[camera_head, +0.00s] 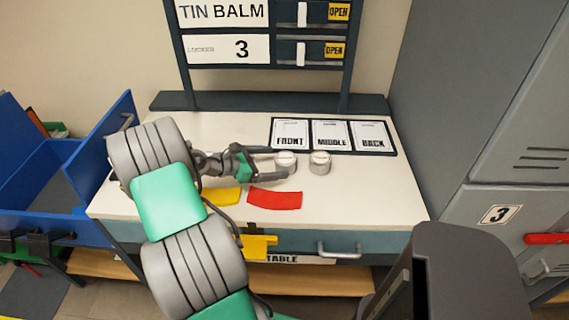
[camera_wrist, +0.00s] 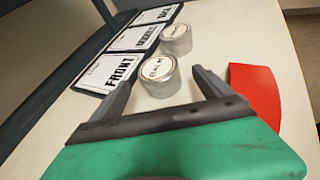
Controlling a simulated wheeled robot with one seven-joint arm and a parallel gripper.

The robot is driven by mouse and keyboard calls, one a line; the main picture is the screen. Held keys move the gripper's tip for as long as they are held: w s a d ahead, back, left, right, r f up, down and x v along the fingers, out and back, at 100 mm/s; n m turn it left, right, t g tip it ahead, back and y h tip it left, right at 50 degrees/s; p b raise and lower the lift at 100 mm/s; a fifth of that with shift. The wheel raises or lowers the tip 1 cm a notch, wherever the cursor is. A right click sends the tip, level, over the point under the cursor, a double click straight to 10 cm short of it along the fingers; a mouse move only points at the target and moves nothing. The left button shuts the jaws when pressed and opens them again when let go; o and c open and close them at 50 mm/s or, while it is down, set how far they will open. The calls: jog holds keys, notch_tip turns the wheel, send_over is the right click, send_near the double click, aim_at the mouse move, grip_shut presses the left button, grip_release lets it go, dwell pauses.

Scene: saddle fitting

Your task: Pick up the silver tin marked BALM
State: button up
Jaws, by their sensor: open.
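A silver tin with a white lid reading BALM (camera_wrist: 158,68) stands upright on the white table top. It also shows in the head view (camera_head: 286,158), partly covered by my gripper. My gripper (camera_head: 272,162) is low over the table, pointing right at this tin. In the wrist view my gripper (camera_wrist: 162,78) is open, with one finger on each side of the tin's near part. I cannot tell whether either finger touches it. A second silver tin (camera_head: 320,163) stands just beyond; it shows in the wrist view (camera_wrist: 176,39), its lettering too small to read surely.
Cards marked FRONT (camera_head: 290,133), MIDDLE (camera_head: 331,134) and BACK (camera_head: 371,134) lie behind the tins. A red piece (camera_head: 275,199) and a yellow piece (camera_head: 223,197) lie nearer the front edge. A blue bin (camera_head: 50,190) stands left, grey lockers (camera_head: 500,130) right. The table's right part is clear.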

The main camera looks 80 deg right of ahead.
aim_at(277, 161)
jog(key=x, duration=0.3)
jog(key=shift+s+d, duration=0.1)
jog(key=shift+d, duration=0.1)
jog(key=c, duration=1.7)
